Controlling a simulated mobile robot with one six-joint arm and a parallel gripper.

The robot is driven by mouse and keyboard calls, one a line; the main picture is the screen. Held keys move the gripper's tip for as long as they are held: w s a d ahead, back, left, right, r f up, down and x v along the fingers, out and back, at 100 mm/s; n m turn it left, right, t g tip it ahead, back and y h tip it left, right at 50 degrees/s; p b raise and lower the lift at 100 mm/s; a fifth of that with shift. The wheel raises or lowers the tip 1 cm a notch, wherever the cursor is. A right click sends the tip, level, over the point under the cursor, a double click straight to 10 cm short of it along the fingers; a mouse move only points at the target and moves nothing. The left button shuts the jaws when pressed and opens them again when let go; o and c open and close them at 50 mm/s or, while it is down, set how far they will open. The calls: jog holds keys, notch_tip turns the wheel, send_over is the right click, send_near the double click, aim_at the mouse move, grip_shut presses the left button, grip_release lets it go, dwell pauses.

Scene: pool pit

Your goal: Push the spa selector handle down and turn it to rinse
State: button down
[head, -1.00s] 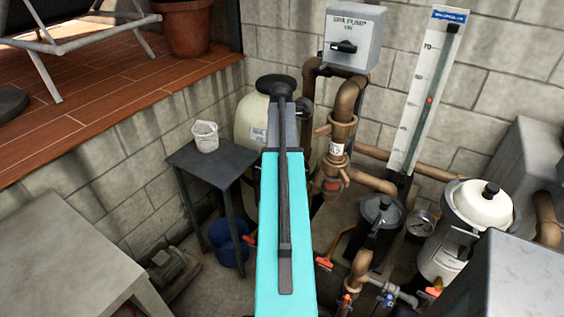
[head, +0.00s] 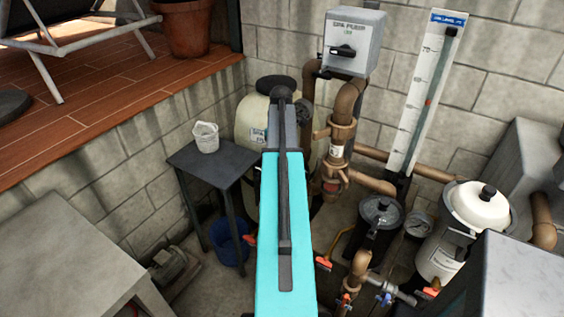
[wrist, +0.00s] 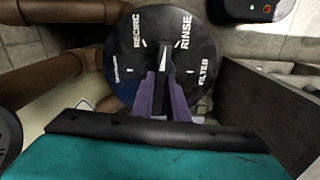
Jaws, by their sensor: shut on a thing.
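The spa selector is a round black dial (wrist: 125,50) with white lettering in the wrist view; RECIRC, RINSE and FILTER can be read. Its handle (wrist: 163,58) is a narrow dark bar near the dial's middle, its end pointing up between RECIRC and RINSE, nearer RINSE. My gripper (wrist: 166,80) is shut on the handle, with purple fingers on either side of it. I cannot tell how far down the handle is pressed. In the head view, my arm covers the gripper and the handle.
A cream tank (head: 250,118) stands behind my arm. Brown pipes (head: 350,105) and a grey pump switch box (head: 354,42) are to its right.

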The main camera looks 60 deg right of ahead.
jog(key=shift+f+m+p, duration=0.1)
jog(key=shift+m+p, duration=0.25)
jog(key=shift+m, duration=2.05)
jog(key=c, duration=1.6)
grip_release()
jog(key=shift+r+p, duration=2.15)
jog(key=shift+r, duration=1.5)
jog(key=shift+a+f, duration=0.1)
jog(key=shift+f, duration=0.05)
